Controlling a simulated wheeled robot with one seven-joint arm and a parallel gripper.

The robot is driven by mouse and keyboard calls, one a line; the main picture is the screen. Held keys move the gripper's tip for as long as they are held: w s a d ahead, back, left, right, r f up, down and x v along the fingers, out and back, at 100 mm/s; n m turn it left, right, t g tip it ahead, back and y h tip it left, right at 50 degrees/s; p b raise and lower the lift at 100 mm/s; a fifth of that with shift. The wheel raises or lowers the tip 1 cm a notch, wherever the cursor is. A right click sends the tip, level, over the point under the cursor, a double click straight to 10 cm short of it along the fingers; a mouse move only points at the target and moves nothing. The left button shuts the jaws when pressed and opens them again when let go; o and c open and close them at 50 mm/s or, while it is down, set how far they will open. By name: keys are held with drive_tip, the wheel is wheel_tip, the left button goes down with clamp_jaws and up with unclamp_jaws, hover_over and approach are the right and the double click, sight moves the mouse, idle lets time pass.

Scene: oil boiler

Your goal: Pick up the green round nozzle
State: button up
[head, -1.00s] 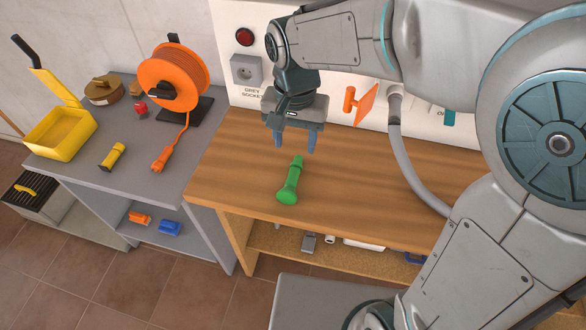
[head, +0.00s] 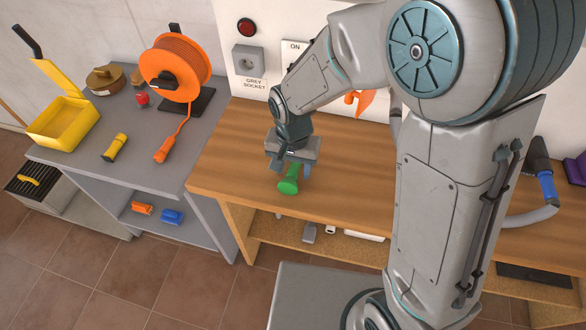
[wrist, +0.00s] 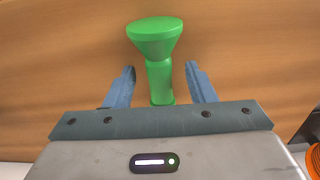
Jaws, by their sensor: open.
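The green round nozzle (head: 289,184) lies on the wooden bench top near its front edge, its wide round end toward the front. In the wrist view the nozzle (wrist: 156,40) runs between the two blue fingers, its narrow end between them and its wide end beyond the fingertips. My gripper (head: 291,177) is above the nozzle in the head view and hides its narrow end. In the wrist view my gripper (wrist: 160,72) is open, with a gap on each side of the nozzle. Whether the fingers are down at the nozzle's height is hard to tell.
A grey table (head: 190,133) at the left holds an orange cable reel (head: 176,65), a yellow flashlight (head: 115,147) and a yellow pan (head: 62,122). A wall panel with a grey socket (head: 248,60) stands behind the bench. The wood left of the nozzle is clear.

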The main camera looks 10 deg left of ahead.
drive_tip(key=shift+f, duration=0.1)
clamp_jaws()
